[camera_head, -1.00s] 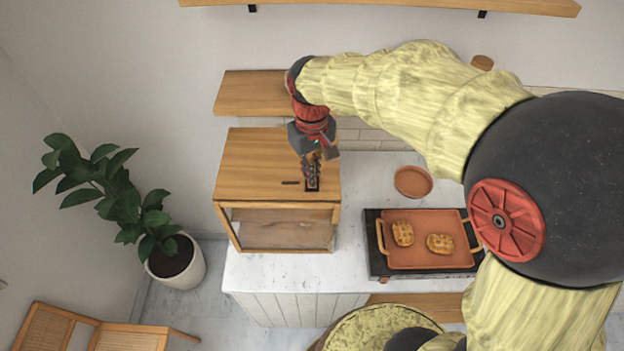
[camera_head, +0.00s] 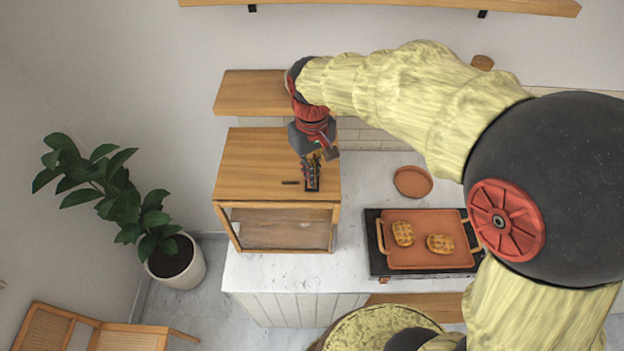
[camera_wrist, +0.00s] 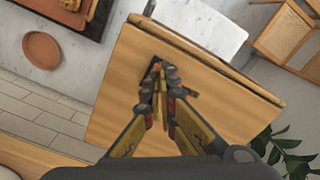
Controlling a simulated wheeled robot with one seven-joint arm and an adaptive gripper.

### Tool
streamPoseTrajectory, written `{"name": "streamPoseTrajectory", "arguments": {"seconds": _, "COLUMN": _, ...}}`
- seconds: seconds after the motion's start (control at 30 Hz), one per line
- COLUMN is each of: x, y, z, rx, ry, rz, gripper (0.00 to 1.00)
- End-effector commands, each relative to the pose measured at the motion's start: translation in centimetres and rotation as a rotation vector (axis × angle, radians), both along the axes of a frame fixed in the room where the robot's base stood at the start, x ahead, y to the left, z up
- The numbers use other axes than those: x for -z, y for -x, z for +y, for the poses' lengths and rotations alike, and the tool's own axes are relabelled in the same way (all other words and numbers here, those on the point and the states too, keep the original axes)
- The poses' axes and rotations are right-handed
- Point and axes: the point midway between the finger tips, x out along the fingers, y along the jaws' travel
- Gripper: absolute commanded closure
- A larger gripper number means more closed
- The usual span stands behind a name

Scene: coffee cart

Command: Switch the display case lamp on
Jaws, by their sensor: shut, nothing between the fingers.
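The wooden display case (camera_head: 250,165) with a glass front stands at the left end of the white counter. Its wooden top also shows in the wrist view (camera_wrist: 215,95). A small dark switch plate (camera_head: 312,187) is set in the top near the front right corner, with a dark slot (camera_head: 290,183) to its left. My gripper (camera_head: 312,180) is shut and empty, pointing down with its fingertips at the switch plate. In the wrist view my gripper (camera_wrist: 160,75) covers most of the plate, so contact and the switch's position cannot be told.
A griddle with an orange tray (camera_head: 430,258) holding two waffles stands to the right on the counter. A round terracotta dish (camera_head: 413,181) lies behind it. A wooden shelf (camera_head: 250,93) is on the wall behind the case. A potted plant (camera_head: 175,265) stands left.

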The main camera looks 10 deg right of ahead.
Motion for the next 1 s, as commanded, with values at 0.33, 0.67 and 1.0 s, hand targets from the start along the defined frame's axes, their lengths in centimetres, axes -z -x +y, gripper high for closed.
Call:
{"name": "streamPoseTrajectory", "arguments": {"seconds": 0.33, "x": 0.6, "y": 0.0, "z": 0.0, "rx": 0.0, "ry": 0.0, "rz": 0.001, "gripper": 1.0}}
{"name": "streamPoseTrajectory", "arguments": {"seconds": 0.67, "x": 1.0, "y": 0.0, "z": 0.0, "rx": 0.0, "ry": 0.0, "rz": 0.001, "gripper": 1.0}}
{"name": "streamPoseTrajectory", "arguments": {"seconds": 1.0, "x": 1.5, "y": 0.0, "z": 0.0, "rx": 0.0, "ry": 0.0, "rz": 0.001, "gripper": 1.0}}
